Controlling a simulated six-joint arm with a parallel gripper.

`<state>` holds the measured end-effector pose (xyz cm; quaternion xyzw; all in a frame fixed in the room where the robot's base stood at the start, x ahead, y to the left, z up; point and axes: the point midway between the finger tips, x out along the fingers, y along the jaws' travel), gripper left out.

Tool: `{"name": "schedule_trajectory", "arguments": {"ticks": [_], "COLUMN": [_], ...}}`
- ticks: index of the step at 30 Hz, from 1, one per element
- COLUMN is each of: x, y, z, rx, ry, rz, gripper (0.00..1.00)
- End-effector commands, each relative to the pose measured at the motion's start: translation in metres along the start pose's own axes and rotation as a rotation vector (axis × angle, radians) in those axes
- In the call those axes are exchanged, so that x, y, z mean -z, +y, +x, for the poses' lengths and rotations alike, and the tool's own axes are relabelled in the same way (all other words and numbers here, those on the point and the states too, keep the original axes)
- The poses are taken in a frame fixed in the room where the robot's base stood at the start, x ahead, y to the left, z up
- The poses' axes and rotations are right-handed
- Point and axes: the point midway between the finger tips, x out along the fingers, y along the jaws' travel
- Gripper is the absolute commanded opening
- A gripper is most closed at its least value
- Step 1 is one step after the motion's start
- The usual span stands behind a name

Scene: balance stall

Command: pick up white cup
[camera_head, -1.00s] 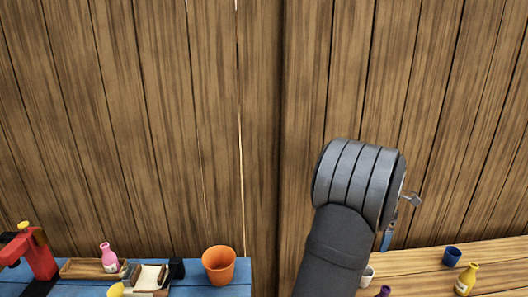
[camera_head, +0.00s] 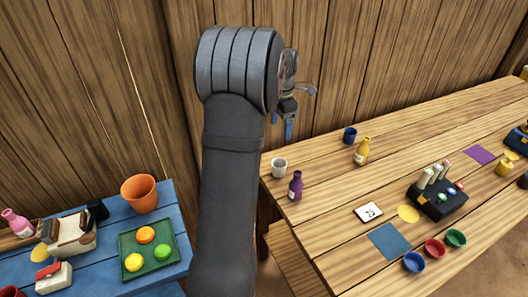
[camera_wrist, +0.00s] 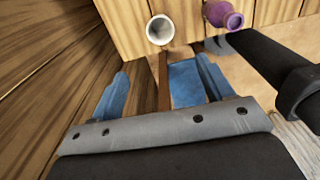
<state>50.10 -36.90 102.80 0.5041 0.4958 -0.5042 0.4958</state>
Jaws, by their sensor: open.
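The white cup (camera_head: 279,168) stands upright on the wooden table, close to its left end. In the wrist view the white cup (camera_wrist: 159,30) shows its open mouth, near the table edge and beyond my fingertips. My gripper (camera_head: 288,127) is above the table with its blue fingers pointing down, above and slightly right of the cup in the picture. In the wrist view my gripper (camera_wrist: 165,78) has its fingers wide apart with nothing between them. The cup is apart from both fingers.
A purple bottle (camera_head: 296,186) stands close to the cup; it also shows in the wrist view (camera_wrist: 222,15). A blue cup (camera_head: 350,135) and a yellow bottle (camera_head: 361,152) stand farther right. The plank wall (camera_head: 400,50) rises behind. A blue table (camera_head: 183,212) is at left.

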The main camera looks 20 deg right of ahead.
Motion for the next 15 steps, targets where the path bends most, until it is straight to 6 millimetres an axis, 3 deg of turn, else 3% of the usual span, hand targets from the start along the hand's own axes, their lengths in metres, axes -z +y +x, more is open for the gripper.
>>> {"name": "schedule_trajectory", "arguments": {"ticks": [5, 15], "x": [0.0, -0.0001], "y": [-0.0006, -0.0023], "z": [0.0013, 0.0055], "rx": [0.0, 0.001], "ry": [0.0, 0.0], "rz": [0.194, 0.908], "gripper": [0.73, 0.73]}}
